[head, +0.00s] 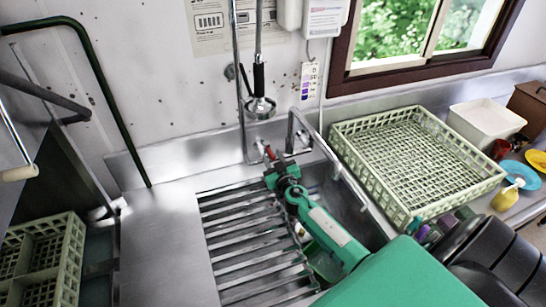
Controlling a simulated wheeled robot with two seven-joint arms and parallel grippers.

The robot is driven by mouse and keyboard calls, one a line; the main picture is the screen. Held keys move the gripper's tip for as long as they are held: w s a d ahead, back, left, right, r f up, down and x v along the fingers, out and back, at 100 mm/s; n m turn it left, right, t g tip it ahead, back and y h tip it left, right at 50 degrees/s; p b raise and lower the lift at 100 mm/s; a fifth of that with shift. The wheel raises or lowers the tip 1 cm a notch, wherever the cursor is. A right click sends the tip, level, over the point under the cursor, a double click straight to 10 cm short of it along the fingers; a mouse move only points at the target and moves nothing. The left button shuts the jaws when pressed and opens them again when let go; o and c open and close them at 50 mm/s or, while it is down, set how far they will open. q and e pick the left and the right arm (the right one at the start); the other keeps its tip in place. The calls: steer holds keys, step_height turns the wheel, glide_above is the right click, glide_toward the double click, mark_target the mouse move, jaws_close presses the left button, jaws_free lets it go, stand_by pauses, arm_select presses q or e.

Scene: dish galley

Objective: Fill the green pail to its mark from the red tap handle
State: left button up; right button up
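My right arm comes in from the lower right, and its green gripper (274,164) is at the back of the sink. The red tap handle (269,151) shows just beyond the gripper, by the wall fitting. The gripper is at or very near the handle. I cannot tell whether the fingers touch it or are closed on it. The green pail (323,264) stands in the sink basin, mostly hidden under my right forearm. Its mark and water level do not show. My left gripper is not in view.
A slatted metal rack (250,240) lies left of the basin. A spray head (261,107) hangs above, and a bent metal pipe (325,148) crosses the basin's back. A pale green dish crate (425,205) and white tub (485,118) stand right. Another crate (68,265) is at lower left.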

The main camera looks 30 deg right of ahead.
steer(key=shift+w, duration=0.1)
jaws_close()
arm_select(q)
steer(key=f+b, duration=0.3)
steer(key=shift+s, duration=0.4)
arm_select(e)
steer(key=m+h, duration=0.1)
steer(key=a+m+h, duration=0.1)
steer(key=shift+w+g+h, duration=0.2)
steer(key=shift+g+h, duration=0.1)
steer(key=shift+g, duration=0.1)
jaws_free()
